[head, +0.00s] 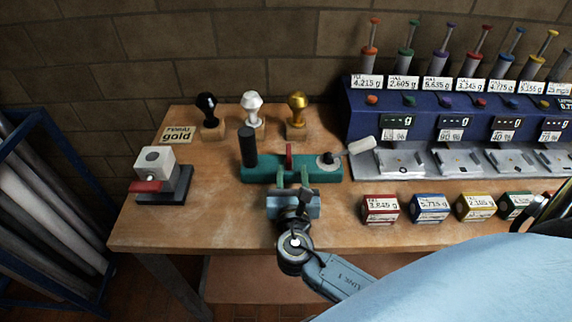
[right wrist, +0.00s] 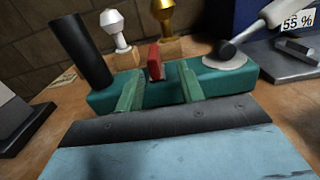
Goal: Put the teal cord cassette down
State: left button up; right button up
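The teal cord cassette (head: 262,174) is a long teal block at the middle of the wooden table. It bears a black upright cylinder at its left, a red tab at its middle and a grey disc with a pale-handled lever at its right. It looks level and on or just above the tabletop; its underside is hidden. It also shows in the right wrist view (right wrist: 105,100). My right gripper (head: 292,178) reaches it from the front. Its two greenish fingers stand apart on either side of the red tab, with a visible gap to it. My left gripper is not in view.
A grey block device with a red lever (head: 160,178) stands at the left. Black, white and gold knobs (head: 296,112) stand behind the cassette. A blue rack (head: 358,116) with scales is at the right, with several coloured boxes (head: 380,210) before it. The table's front left is clear.

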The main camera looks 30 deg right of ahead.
aim_at(289, 156)
jog(key=shift+w+d, duration=0.3)
jog(key=shift+w, duration=0.25)
jog(key=x, duration=0.4)
jog(key=shift+w+a+r, duration=0.15)
jog(key=shift+w, duration=0.4)
jog(key=shift+c, duration=0.6)
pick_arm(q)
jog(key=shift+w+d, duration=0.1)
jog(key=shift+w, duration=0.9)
pick_arm(e)
grip_shut()
jog(key=shift+r, duration=0.1)
